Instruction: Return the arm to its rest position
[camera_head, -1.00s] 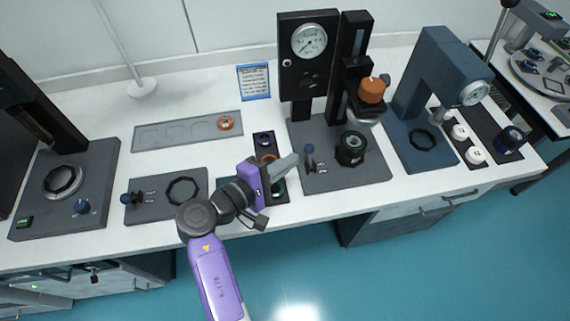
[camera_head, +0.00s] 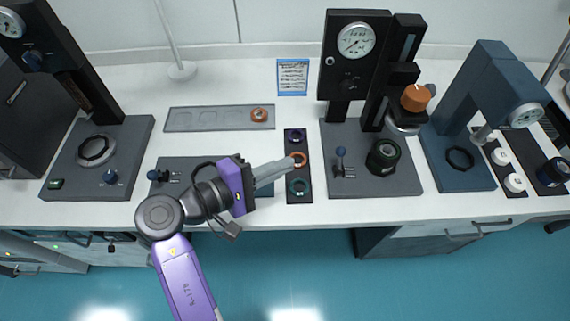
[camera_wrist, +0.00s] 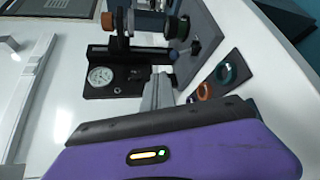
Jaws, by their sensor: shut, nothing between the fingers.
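My arm reaches over the front of the white bench (camera_head: 240,90) in the head view. My gripper (camera_head: 288,164) is shut and empty, its fingers pointing right. Its tips appear at the left edge of a narrow black tray (camera_head: 293,195), close to an orange ring (camera_head: 300,159). I cannot tell how high above the tray they are. In the wrist view the closed fingers (camera_wrist: 158,90) point away from the purple gripper body, with nothing between them.
The black tray also holds a dark ring (camera_head: 295,136) and a green ring (camera_head: 299,187). A press with a dial gauge (camera_head: 355,41) stands right of it, then a blue-grey press (camera_head: 490,80). A grey plate (camera_head: 185,119) bears another orange ring (camera_head: 259,114). A black instrument (camera_head: 95,155) stands left.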

